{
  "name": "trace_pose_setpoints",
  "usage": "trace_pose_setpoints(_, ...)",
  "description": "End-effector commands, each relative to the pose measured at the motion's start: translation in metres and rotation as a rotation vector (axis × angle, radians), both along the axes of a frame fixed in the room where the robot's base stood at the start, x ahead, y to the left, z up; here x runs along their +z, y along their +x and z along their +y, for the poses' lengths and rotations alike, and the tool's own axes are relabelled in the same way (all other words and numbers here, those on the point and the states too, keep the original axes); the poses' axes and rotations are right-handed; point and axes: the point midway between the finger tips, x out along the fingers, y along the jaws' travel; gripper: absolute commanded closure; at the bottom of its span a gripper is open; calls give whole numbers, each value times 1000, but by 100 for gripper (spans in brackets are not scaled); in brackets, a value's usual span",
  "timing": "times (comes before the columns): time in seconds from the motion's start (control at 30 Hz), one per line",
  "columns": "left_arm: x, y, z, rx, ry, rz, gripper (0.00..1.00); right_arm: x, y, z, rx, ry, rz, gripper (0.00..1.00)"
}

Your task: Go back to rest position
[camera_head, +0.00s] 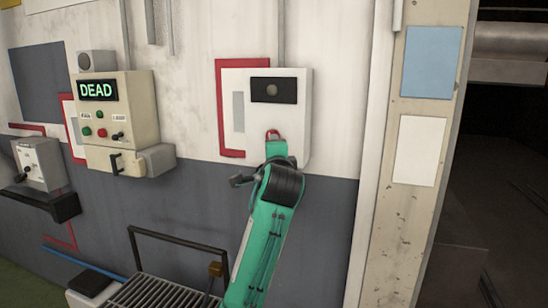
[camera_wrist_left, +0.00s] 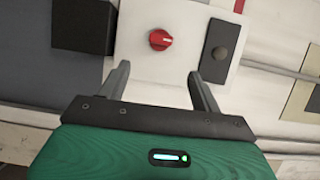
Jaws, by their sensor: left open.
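A white wall box (camera_head: 293,125) bears a black panel (camera_head: 273,90) with a round dark button near its top. A red knob (camera_head: 272,134) shows just above my left wrist in the head view. In the left wrist view, the red knob (camera_wrist_left: 160,40) lies beyond and between the two fingers of my left gripper (camera_wrist_left: 157,76). The fingers are spread, with nothing between them, and appear apart from the knob. In the head view my green left arm reaches up to the lower part of the box and hides its fingers. My right gripper is not seen.
A small grey switch box (camera_head: 38,163) is at the far left. A metal grate with a dark rail (camera_head: 178,240) stands below. A dark opening (camera_head: 510,180) lies right of the pillar.

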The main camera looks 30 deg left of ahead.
Motion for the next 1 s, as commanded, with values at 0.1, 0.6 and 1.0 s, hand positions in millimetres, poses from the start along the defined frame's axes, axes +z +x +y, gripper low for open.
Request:
trace_pose_setpoints(0.1,0,0,0,0,0,0,35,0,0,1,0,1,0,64)
trace_pose_setpoints(0.6,-81,41,-10,-58,-57,83,35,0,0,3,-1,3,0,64)
trace_pose_setpoints(1.0,-381,78,-49,-177,-348,322,35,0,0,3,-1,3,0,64)
